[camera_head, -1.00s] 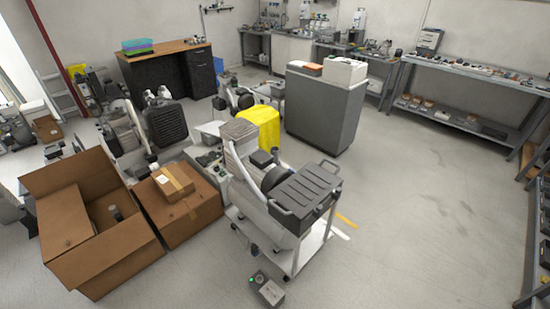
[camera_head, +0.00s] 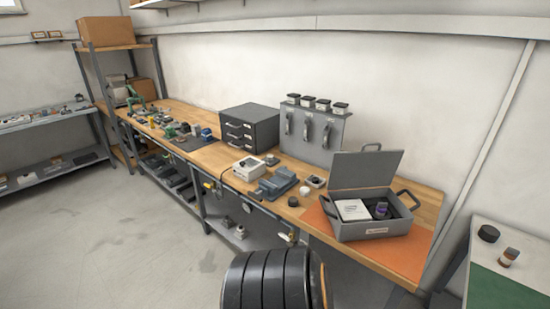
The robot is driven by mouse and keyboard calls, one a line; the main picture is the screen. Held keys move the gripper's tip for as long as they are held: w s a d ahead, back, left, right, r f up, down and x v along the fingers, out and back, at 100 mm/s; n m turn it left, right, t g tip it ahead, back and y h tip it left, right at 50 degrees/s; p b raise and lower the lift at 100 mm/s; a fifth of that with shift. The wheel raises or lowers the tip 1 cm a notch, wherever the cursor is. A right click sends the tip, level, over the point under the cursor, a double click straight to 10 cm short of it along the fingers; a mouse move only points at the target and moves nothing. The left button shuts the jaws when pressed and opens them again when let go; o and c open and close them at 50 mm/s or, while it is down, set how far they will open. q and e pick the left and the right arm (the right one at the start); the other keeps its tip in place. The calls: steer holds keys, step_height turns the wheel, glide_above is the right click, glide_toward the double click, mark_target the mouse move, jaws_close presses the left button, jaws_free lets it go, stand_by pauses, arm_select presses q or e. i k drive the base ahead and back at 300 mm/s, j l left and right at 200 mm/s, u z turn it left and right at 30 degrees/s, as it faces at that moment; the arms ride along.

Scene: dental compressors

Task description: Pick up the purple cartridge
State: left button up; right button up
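A small dark cylinder with a purple band (camera_head: 381,209), which looks like the purple cartridge, stands inside an open grey case (camera_head: 372,231). The case sits on an orange mat at the right end of a wooden workbench, with its lid raised at the back. A white booklet or box (camera_head: 351,210) lies in the case to the left of the cylinder. Neither of my grippers is in view.
The workbench (camera_head: 222,156) runs along the wall with a grey drawer unit (camera_head: 249,129), a vice (camera_head: 275,184) and several tools. A green-topped table (camera_head: 492,288) is at the right. Open floor lies left.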

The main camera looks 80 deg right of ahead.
mark_target(380, 209)
steer(key=z, duration=3.65)
